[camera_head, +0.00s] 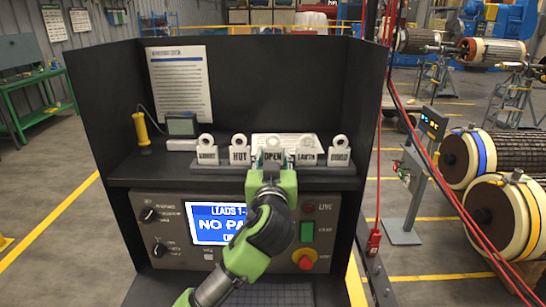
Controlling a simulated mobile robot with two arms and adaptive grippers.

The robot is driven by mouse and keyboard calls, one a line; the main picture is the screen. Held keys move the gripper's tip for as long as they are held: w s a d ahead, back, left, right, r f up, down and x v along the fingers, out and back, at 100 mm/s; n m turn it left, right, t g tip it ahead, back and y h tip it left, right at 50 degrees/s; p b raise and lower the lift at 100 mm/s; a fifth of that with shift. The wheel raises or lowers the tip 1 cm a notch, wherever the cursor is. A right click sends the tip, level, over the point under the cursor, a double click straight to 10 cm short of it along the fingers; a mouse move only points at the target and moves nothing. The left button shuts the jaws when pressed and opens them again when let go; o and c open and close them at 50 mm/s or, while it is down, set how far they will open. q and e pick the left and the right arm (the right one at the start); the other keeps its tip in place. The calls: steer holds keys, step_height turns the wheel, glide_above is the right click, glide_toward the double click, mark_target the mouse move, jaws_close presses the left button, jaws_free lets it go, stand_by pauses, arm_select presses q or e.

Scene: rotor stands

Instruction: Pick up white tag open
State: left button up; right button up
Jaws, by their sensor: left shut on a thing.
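The white tag marked OPEN (273,153) stands in the middle of a row of white tags on a dark rack (335,172) on the console shelf. My left gripper (273,163) is shut on its lower part, and the tag still sits in line with its neighbours. Whether it has lifted off the rack I cannot tell. To its left are the tag reading HUT (240,155) and another white tag (207,156). To its right are the tag reading EARTH (306,156) and one more (339,157). My right gripper is not in view.
A yellow-handled probe (141,129) and a small grey meter (182,124) stand at the shelf's left. Below is a panel with a blue screen (217,224) and a red knob (305,262). Dark side walls (105,110) bound the console. Red cables (385,130) hang at right.

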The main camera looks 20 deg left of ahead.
arm_select(q)
steer(key=shift+r+b, duration=0.4)
steer(key=shift+r, duration=0.3)
steer(key=s+d+r+b, duration=0.3)
steer(key=s+r, duration=0.8)
steer(key=s, duration=0.2)
steer(key=shift+s+r, duration=0.25)
steer(key=shift+s, duration=0.15)
